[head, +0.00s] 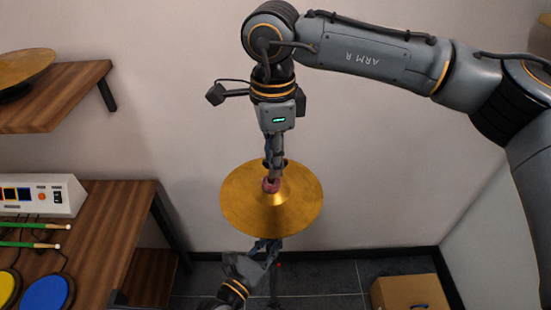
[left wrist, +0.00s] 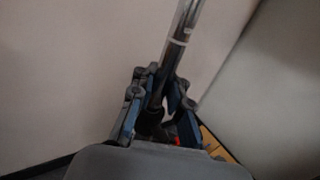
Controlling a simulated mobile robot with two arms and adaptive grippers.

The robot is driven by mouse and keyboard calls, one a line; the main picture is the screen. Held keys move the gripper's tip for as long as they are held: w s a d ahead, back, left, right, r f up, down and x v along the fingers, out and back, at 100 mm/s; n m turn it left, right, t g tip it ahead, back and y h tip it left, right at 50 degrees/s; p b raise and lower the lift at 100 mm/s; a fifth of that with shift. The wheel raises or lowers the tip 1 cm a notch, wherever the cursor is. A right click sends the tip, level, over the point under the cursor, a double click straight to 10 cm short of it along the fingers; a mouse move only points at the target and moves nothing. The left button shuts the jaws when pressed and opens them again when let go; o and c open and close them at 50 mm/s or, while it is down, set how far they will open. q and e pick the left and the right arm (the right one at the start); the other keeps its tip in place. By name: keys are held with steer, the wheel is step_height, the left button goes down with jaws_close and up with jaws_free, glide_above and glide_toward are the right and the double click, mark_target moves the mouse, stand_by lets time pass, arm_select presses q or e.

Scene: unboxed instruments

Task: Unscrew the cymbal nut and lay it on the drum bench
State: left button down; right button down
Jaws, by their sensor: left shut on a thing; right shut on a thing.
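A round golden cymbal (head: 238,207) lies roughly level on its stand in the middle of the head view. The cymbal nut (head: 271,186), small and dark pink, sits at the cymbal's centre. My right gripper (head: 273,178) points down from above and is shut on the nut, covering part of it. My left gripper (head: 270,248) is below the cymbal, shut on the stand. In the left wrist view, the stand's pole (left wrist: 178,42) rises from between my left gripper's fingers (left wrist: 158,95). The drum bench (head: 107,235) is the wooden surface at the left.
The bench holds a white control box (head: 62,197), green drumsticks (head: 30,244), a blue pad (head: 46,293) and a yellow pad (head: 8,288). A wooden shelf (head: 62,95) with another cymbal (head: 25,66) hangs above. A cardboard box (head: 405,292) stands on the floor at right.

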arm_select(q)
steer(key=shift+a, duration=0.1)
arm_select(e)
steer(key=shift+r, duration=0.2)
steer(key=shift+r, duration=2.05)
arm_select(q)
steer(key=c, duration=1.4)
jaws_free()
steer(key=shift+s+a, duration=0.1)
steer(key=shift+s, duration=0.05)
steer(key=shift+o, duration=1)
steer(key=shift+s+r, duration=0.1)
arm_select(e)
steer(key=shift+s+a+r, duration=0.1)
steer(key=shift+s+a, duration=0.15)
steer(key=shift+s, duration=0.1)
steer(key=shift+w+d, duration=0.1)
